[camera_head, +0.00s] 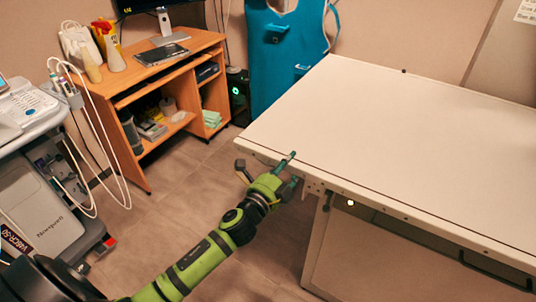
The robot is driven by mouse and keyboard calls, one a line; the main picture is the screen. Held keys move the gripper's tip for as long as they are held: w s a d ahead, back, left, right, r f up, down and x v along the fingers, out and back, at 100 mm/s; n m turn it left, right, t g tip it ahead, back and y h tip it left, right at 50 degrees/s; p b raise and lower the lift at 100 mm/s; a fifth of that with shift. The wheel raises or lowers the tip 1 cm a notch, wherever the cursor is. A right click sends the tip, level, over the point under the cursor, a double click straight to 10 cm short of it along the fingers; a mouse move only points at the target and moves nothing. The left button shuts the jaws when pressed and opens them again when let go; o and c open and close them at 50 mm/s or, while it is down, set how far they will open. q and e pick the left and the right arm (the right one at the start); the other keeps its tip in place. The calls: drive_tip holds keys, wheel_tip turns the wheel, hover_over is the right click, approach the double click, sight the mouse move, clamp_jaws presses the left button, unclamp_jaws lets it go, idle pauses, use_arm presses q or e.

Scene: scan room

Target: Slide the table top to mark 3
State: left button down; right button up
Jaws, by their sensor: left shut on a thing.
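The table top (400,128) is a large pale panel with dark edge lines, spanning the right half of the head view. My left gripper (290,172) is at its near left edge, at the end of the green arm. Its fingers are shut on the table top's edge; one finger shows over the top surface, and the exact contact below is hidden. No numbered mark can be made out along the edge. A small dark knob (404,71) sits on the far edge. My right gripper is not in view.
A wooden desk (143,90) with shelves and bottles stands at the back left. A medical cart (45,200) with looping white cables is at the left. A blue apron (285,50) hangs behind the table. Open floor (190,180) lies between desk and table.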

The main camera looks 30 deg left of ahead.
use_arm(q)
drive_tip(key=shift+w+a+y, duration=0.1)
drive_tip(key=shift+a+y, duration=0.2)
drive_tip(key=shift+a, duration=0.75)
drive_tip(key=c, duration=0.7)
unclamp_jaws()
drive_tip(key=shift+a, duration=0.1)
drive_tip(key=shift+d, duration=0.2)
drive_tip(key=shift+s+f, duration=0.1)
drive_tip(key=shift+s, duration=0.35)
drive_tip(key=s, duration=0.7)
drive_tip(key=s+a, duration=0.1)
drive_tip(key=s, duration=0.3)
drive_tip(key=shift+s, duration=0.1)
